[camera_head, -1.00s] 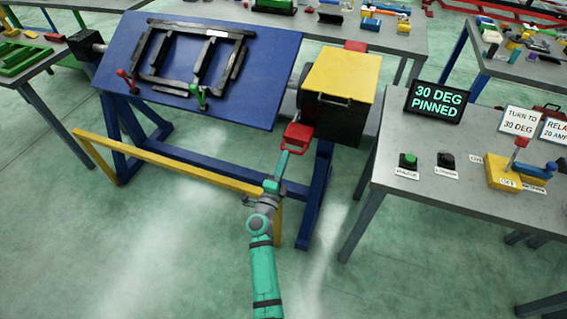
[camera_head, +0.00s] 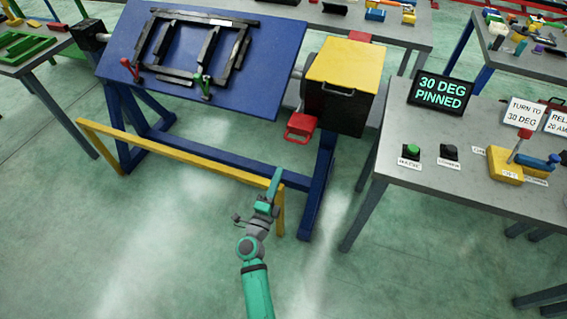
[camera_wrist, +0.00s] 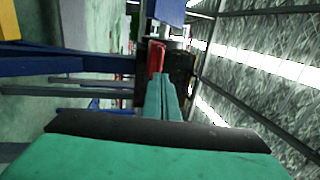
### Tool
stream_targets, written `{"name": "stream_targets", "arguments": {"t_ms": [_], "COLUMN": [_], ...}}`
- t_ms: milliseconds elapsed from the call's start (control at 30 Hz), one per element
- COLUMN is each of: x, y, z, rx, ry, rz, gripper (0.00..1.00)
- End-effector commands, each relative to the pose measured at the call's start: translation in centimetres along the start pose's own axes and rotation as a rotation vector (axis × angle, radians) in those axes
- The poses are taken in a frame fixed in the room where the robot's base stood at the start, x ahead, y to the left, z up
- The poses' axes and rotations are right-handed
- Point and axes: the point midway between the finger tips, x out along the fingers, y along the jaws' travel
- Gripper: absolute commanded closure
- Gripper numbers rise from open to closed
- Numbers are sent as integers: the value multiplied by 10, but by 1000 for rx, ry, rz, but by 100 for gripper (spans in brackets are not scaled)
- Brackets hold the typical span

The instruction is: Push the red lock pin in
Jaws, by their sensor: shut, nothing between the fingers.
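The red lock pin (camera_head: 301,127) shows as a red loop-shaped handle on the left side of the black box with the yellow top (camera_head: 343,62), beside the tilted blue table (camera_head: 235,90). In the wrist view the red handle (camera_wrist: 156,60) lies just beyond my fingertips. My gripper (camera_head: 275,175) is shut and empty, below and to the left of the handle in the head view, with a visible gap between them. My closed fingers (camera_wrist: 162,92) point toward the handle. How deep the pin sits is hidden by the box.
A display (camera_head: 441,94) on the right-hand table (camera_head: 400,205) reads "30 DEG PINNED". A yellow rail (camera_head: 180,155) runs in front of the blue stand, close to my gripper. A blue post (camera_head: 318,190) stands below the box. Open floor lies in front.

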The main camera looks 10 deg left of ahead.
Motion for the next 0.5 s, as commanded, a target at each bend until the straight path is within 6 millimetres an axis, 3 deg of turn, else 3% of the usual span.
{"name": "stream_targets", "arguments": {"t_ms": [200,500], "x": [-25,-31], "y": [0,0], "z": [-3,-2], "rx": [-2,-1], "ry": [5,4], "rz": [0,0], "gripper": [100,100]}}
